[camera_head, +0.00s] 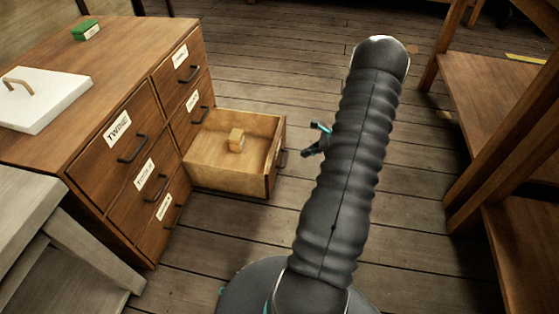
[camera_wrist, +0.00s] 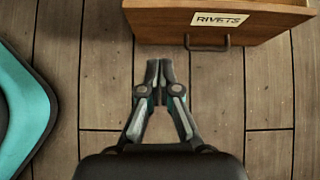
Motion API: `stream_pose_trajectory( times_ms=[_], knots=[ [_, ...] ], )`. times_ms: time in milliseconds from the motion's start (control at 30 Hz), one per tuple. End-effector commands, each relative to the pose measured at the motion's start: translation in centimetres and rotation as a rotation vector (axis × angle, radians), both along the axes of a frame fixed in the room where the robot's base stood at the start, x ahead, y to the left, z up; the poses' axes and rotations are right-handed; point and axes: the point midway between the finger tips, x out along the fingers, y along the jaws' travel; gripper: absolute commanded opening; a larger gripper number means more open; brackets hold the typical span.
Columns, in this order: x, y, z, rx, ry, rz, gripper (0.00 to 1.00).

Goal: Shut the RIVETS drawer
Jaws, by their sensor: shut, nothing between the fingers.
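The RIVETS drawer (camera_head: 268,185) is pulled well out of the lower right of the wooden cabinet (camera_head: 130,190). A small light wooden block (camera_head: 236,140) lies inside it. In the wrist view the drawer front, with its RIVETS label (camera_wrist: 222,18) and dark handle (camera_wrist: 208,44), is at the top. My gripper (camera_wrist: 160,64) is shut and empty over the floor, in front of the drawer front and left of the handle, apart from it in the picture. In the head view part of my gripper (camera_head: 318,138) shows right of the drawer; my arm hides the rest.
The cabinet's other drawers are shut. A white board with a handle (camera_head: 40,98) and a green box (camera_head: 86,30) lie on the cabinet top. A grey bench (camera_head: 60,250) stands at lower left, wooden shelving (camera_head: 500,110) at right. Floor between is clear.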

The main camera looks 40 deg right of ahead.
Motion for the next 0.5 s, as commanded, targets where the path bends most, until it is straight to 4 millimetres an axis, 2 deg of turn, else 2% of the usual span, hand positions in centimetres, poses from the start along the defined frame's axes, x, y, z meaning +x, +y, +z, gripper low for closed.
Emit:
stream_pose_trajectory(
  times_ms=[167,500],
  knots=[
    [-0.1,-0.4,-1.4,0.02,0.004,-0.034,0.0],
    [2.8,2.2,-5.2,0.021,0.007,-0.032,0.0]
  ],
)
